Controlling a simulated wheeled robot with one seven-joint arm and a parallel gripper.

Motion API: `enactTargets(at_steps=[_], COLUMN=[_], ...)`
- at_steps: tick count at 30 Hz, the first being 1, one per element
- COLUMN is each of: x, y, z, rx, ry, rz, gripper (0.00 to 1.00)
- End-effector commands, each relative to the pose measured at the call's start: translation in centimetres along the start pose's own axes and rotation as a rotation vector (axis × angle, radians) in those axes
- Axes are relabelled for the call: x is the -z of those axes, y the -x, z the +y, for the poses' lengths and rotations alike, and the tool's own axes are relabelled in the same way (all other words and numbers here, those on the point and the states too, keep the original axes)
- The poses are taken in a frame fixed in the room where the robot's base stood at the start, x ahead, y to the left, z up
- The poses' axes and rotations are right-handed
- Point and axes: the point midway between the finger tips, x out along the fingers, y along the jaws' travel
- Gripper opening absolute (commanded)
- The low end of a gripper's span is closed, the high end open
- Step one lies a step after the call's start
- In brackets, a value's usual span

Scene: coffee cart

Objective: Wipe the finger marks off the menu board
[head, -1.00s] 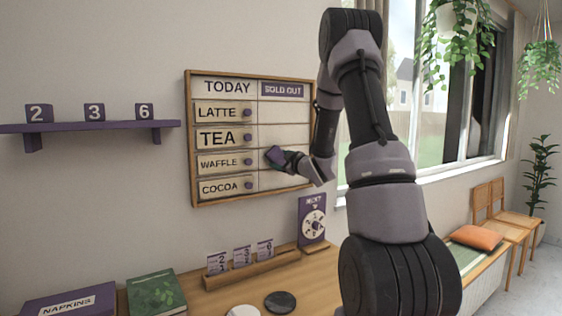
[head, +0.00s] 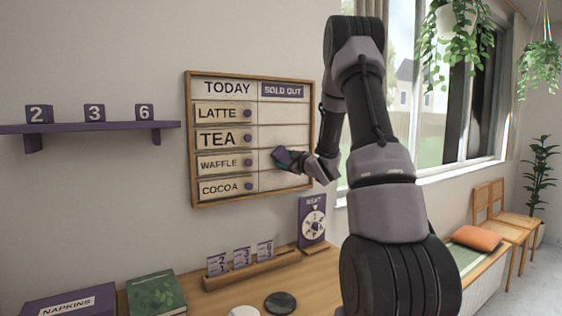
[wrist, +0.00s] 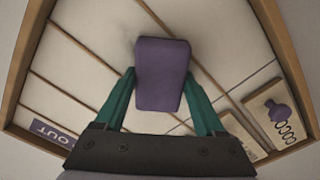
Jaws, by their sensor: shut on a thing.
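The menu board (head: 285,113) hangs on the wall in a wooden frame, with TODAY and SOLD OUT headings above LATTE, TEA, WAFFLE and COCOA strips. My gripper (head: 290,159) is in front of the right column, by the waffle row. It is shut on a purple block (head: 280,155). In the wrist view the block (wrist: 162,75) sits between the green fingers (wrist: 160,100), over the white panel. A faint grey smudge (wrist: 127,46) may show beside the block's left edge. The block hides the panel behind it. I cannot tell whether it touches the board.
Round purple knobs (head: 248,162) stick out at the ends of the menu strips. Below, the counter (head: 210,297) bears a card rack (head: 250,270), a NEXT dial sign (head: 312,222) and a green book (head: 155,292). A number shelf (head: 95,127) is left of the board.

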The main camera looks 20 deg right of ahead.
Motion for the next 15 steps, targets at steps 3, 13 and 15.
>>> enactTargets(at_steps=[3,13,15], x=[-0.4,-1.6,-2.0], y=[0.0,-0.1,-0.1], z=[0.6,2.0,2.5], rx=[-0.002,-0.002,-0.001], ry=[0.001,0.0,0.001], rz=[0.0,-0.001,-0.001], gripper=[0.27,0.27,0.27])
